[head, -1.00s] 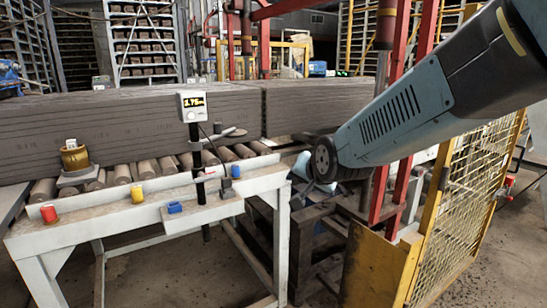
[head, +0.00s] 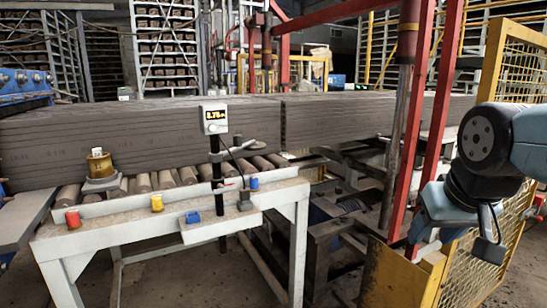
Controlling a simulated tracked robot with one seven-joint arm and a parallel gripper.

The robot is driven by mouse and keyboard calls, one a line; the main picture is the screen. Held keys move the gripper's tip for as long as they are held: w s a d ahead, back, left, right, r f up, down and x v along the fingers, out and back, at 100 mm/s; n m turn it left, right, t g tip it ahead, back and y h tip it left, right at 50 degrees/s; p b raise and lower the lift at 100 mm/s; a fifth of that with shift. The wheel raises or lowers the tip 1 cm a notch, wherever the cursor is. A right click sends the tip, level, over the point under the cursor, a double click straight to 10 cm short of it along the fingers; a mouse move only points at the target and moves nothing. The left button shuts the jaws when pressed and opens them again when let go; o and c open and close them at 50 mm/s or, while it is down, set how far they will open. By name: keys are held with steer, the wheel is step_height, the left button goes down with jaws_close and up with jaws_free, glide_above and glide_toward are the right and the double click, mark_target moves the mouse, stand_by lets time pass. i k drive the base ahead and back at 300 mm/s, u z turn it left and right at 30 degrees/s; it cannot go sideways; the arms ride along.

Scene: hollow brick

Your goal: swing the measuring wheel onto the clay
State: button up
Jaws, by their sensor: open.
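The measuring device is a black post (head: 216,170) with a white readout box (head: 214,119) on top, standing at the front of the roller table. A thin dark arm (head: 240,146) reaches right from the post, close in front of the clay. The wheel is too small and dark to make out clearly. The clay (head: 130,135) is a long grey-brown ribbed column lying on the rollers. My gripper (head: 462,236) is at the far right, pointing down, open and apart from the post and the clay. Its fingers are only partly visible.
The white table (head: 105,235) carries red (head: 73,218), yellow (head: 157,203) and blue (head: 254,184) knobs on its front. A brass-coloured part (head: 99,165) sits left.

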mark_target(252, 145)
steer(key=z, duration=0.05)
steer(key=k, duration=0.4)
steer(key=u, duration=0.45)
steer(key=i, duration=1.5)
steer(key=z, duration=0.4)
